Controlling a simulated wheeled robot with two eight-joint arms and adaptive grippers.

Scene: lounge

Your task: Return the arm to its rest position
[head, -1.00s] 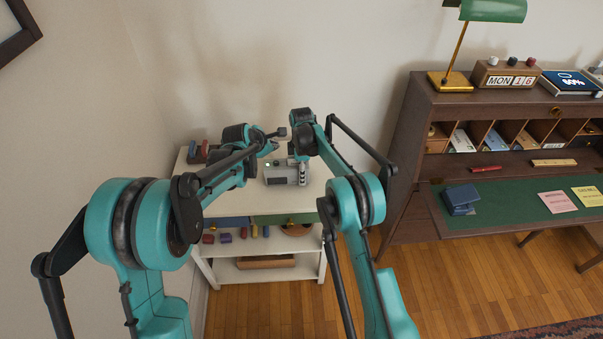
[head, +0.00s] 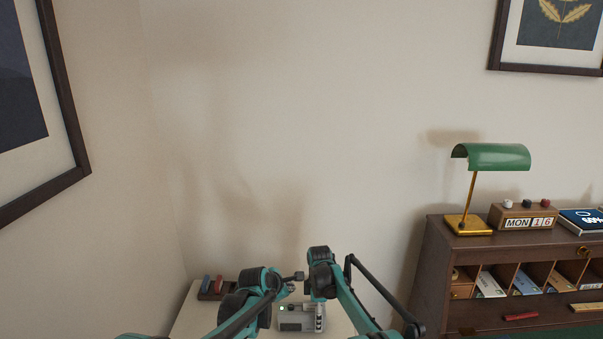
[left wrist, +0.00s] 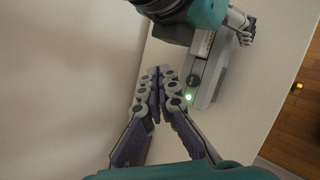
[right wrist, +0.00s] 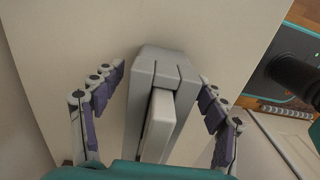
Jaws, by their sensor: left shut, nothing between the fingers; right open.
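My left gripper (left wrist: 158,78) is shut and empty, fingertips together. It hangs over the white cabinet top, beside a grey device (left wrist: 208,82) with a green light. In the head view my left arm comes in low and its gripper (head: 286,286) is small and partly hidden. My right gripper (right wrist: 163,75) is open, one finger on each side of a grey body, which appears to be the same device (right wrist: 155,65). I cannot tell whether the fingers touch it. In the head view the device (head: 296,321) sits below both grippers, and the right fingers are hard to make out.
A dark tray (head: 216,290) with small coloured items stands at the cabinet's back left. A brown desk (head: 437,270) stands on the right, with a green lamp (head: 492,157) and a calendar block (head: 523,217). Walls close in behind and left.

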